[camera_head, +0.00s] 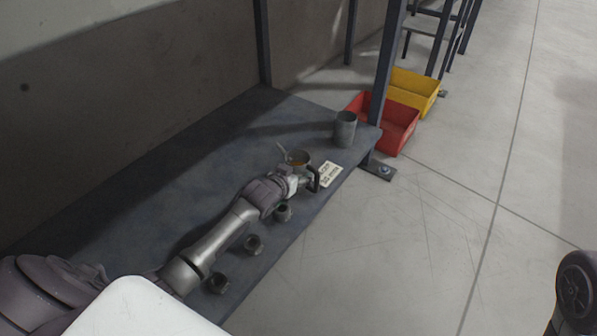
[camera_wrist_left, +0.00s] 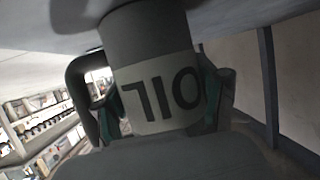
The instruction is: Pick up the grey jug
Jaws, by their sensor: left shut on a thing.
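The grey jug (camera_head: 299,155) is on or just above the dark bench, with an orange-brown inside, a thin spout to the left and a dark handle at the right. In the left wrist view the jug (camera_wrist_left: 145,38) appears upside down, with a pale "OIL" label and its handle on the left. My left gripper (camera_head: 297,181) reaches in from the left. Its fingers (camera_wrist_left: 158,105) lie on both sides of the labelled body, shut on it. I cannot tell whether the jug's base touches the bench. My right gripper is not in view.
A grey can (camera_head: 345,128) stands farther right on the bench (camera_head: 130,170), near a post. Red (camera_head: 398,128) and yellow (camera_head: 415,88) bins are beyond.

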